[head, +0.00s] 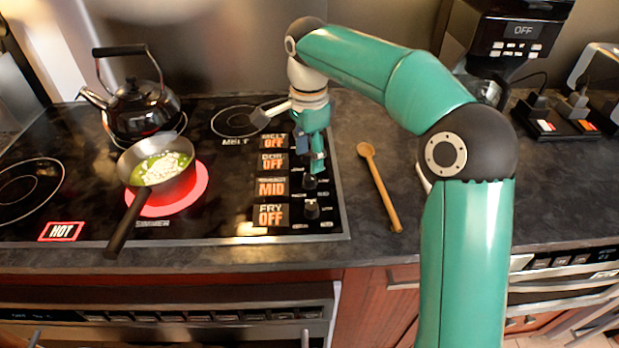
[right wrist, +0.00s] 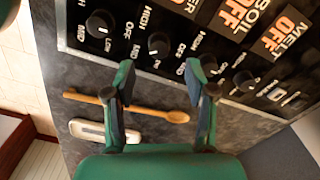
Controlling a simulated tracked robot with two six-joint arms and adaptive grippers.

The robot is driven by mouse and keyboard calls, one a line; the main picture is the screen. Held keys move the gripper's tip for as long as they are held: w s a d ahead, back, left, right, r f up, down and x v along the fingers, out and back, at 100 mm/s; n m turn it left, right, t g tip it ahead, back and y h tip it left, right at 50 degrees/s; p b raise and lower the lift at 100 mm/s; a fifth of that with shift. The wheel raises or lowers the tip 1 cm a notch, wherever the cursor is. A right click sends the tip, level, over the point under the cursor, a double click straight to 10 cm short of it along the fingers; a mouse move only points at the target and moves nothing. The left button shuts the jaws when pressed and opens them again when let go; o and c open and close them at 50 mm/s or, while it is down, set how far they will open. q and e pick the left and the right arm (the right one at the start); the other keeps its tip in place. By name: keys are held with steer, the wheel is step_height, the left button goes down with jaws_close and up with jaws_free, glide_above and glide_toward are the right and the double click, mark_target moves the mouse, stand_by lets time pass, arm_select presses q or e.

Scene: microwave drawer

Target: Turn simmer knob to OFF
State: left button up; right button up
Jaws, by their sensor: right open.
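The simmer knob (head: 309,182) is a black knob on the right side of the cooktop, beside the simmer display (head: 272,187), which reads MID. My right gripper (head: 313,158) is open and empty, pointing down just behind and above that knob in the head view. In the right wrist view the simmer knob (right wrist: 159,43) shows between and beyond the two spread fingers of the gripper (right wrist: 161,75), apart from them. The fry, boil and melt displays read OFF. My left gripper is not in view.
A pan (head: 160,182) with green and white food sits on the glowing red simmer burner. A black kettle (head: 140,105) stands behind it. The fry knob (head: 311,208) is close in front. A wooden spoon (head: 380,190) lies on the counter to the right.

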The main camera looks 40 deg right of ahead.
mark_target(310, 177)
step_height(310, 177, down, 6)
steer(key=shift+f, duration=0.1)
steer(key=shift+s, duration=0.1)
jaws_close()
steer(key=shift+d, duration=0.1)
stand_by(0.4)
